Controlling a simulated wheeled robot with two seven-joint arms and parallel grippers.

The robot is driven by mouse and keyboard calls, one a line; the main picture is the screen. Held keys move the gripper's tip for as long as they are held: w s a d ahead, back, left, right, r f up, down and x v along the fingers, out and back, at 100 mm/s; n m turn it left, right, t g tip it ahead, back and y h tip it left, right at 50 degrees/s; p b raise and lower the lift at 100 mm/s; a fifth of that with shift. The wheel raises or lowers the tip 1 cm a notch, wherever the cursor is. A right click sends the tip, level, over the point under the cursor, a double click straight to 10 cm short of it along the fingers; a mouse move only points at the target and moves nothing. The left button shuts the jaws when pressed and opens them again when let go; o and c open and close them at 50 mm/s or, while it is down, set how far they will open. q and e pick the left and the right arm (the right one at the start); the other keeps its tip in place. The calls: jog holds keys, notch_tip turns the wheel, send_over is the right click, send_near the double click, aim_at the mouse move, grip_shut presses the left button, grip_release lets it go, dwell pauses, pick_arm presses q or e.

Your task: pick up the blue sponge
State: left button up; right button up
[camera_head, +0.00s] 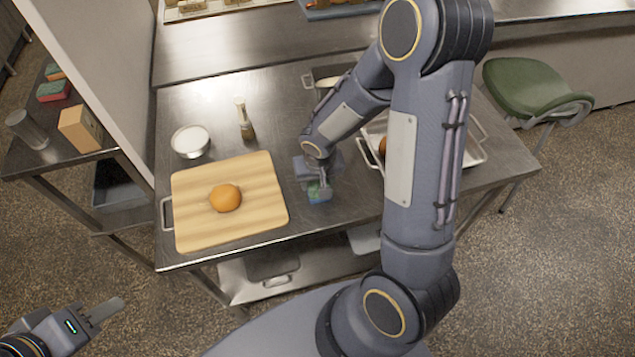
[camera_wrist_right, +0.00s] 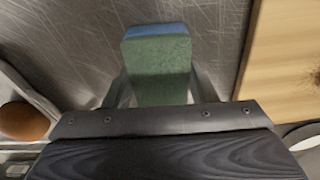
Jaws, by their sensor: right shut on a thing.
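The blue sponge (camera_head: 319,193) is at my right gripper, on or just above the steel table, right of the cutting board. In the right wrist view the sponge (camera_wrist_right: 158,68) shows a green face with a blue edge at its far end. My right gripper (camera_wrist_right: 155,85) is shut on it, one finger at each side. In the head view my right gripper (camera_head: 317,185) points down and its arm hides part of the table. My left gripper (camera_head: 103,312) is at the lower left, away from the table, with its fingers only partly clear.
A wooden cutting board (camera_head: 190,232) with a round bun (camera_head: 225,197) lies left of the sponge. A bowl (camera_head: 190,141) and a shaker bottle (camera_head: 243,120) stand behind it. A metal tray (camera_head: 476,153) is at the right. A green chair (camera_head: 525,88) stands beyond.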

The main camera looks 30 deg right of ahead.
jog(key=shift+r, duration=0.1)
jog(key=shift+w+r, duration=0.1)
jog(key=shift+r, duration=0.5)
jog(key=s+r, duration=0.1)
jog(key=r, duration=0.1)
jog(key=s+r, duration=0.3)
jog(key=r, duration=0.2)
jog(key=shift+s+d, duration=0.15)
jog(key=shift+d, duration=0.05)
jog(key=s+r+b, duration=0.1)
jog(key=s+r, duration=0.3)
jog(key=s, duration=0.6)
jog(key=shift+d+r, duration=0.3)
jog(key=shift+d, duration=0.15)
jog(key=shift+w, duration=0.1)
